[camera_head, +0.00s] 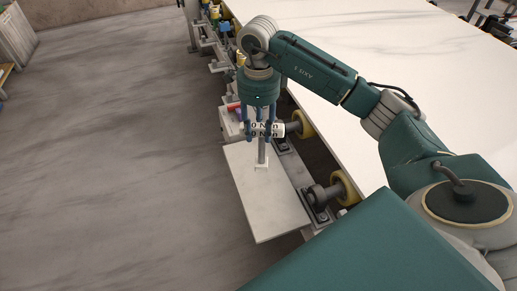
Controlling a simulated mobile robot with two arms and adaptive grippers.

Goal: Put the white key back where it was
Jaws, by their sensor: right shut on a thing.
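A white piece with black letters, which I take to be the white key (265,130), is between the fingers of my right gripper (261,128). The gripper points down and is shut on it. The key lies just over the top of an upright grey post (262,154). I cannot tell whether it touches the post. The fingers hide part of the key. The post stands on a small base on a pale board (265,205). My left gripper is not in view.
A large white stone slab (400,60) lies to the right of the board. Yellow-rimmed rollers (345,186) line its edge. Small red and blue items (234,106) sit just left of the gripper. The grey floor (110,150) at left is clear.

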